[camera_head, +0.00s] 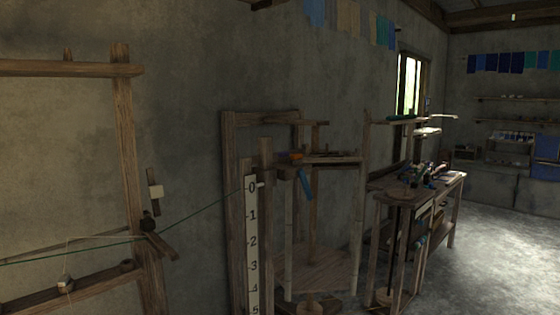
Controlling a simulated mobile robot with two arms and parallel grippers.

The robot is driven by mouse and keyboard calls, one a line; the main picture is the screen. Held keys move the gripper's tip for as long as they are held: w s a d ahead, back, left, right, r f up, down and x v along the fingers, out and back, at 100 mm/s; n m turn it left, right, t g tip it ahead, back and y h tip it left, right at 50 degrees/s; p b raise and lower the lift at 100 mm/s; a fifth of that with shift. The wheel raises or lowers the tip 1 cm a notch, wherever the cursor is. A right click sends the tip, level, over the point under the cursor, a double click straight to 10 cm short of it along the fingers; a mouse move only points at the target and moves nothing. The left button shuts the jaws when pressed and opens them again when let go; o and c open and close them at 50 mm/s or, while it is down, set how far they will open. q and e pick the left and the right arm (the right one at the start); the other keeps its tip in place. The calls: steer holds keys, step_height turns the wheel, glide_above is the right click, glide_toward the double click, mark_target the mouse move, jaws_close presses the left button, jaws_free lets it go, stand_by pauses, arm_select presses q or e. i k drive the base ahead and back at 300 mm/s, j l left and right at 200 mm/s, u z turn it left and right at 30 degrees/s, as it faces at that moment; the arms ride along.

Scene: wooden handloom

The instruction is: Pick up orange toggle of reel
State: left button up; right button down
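A small orange piece (296,156) shows at the left end of a wooden shelf in the middle of the picture. It may be the orange toggle of the reel, but it is too small and dark to be sure. A purple piece (283,155) sits beside it, and a blue strip (304,184) hangs just below. The reel itself cannot be clearly made out. Neither of my grippers is in view.
A white numbered scale (252,240) stands upright before a wooden frame (229,200). A green thread (110,243) runs to it from the left, past a loom post (127,150). A cluttered workbench (450,182) stands farther right. Grey floor (495,260) is open at right.

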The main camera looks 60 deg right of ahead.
mark_target(296, 156)
steer(key=z, duration=2)
steer(key=i+l+u, duration=0.1)
steer(key=i+l, duration=0.2)
steer(key=i, duration=0.15)
